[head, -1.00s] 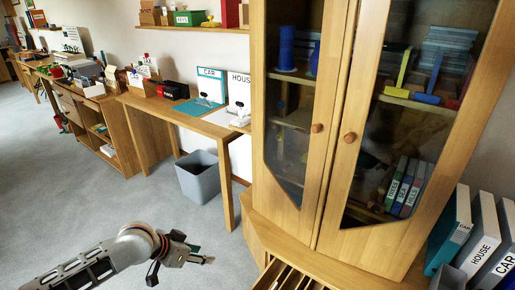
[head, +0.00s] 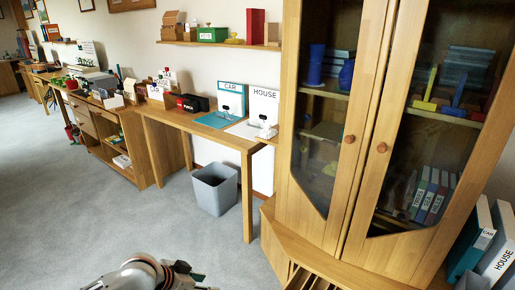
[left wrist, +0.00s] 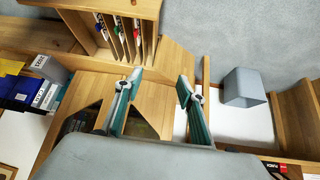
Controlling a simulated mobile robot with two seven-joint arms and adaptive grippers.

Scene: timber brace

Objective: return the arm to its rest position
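My left arm comes in at the bottom edge of the head view, over the grey floor. Its gripper (head: 188,275) is partly cut off there, in front of the desk and to the left of the cabinet. In the left wrist view the two teal-and-grey fingers of the left gripper (left wrist: 158,98) stand well apart, with nothing between them but the wooden furniture behind. My right arm and gripper are not in view.
A glass-door cabinet (head: 355,145) stands at the right, with a slotted open drawer (head: 305,281) below. A grey bin (head: 214,189) stands under the desk (head: 190,125). Binders (head: 478,240) stand at lower right. The floor (head: 130,225) at left is clear.

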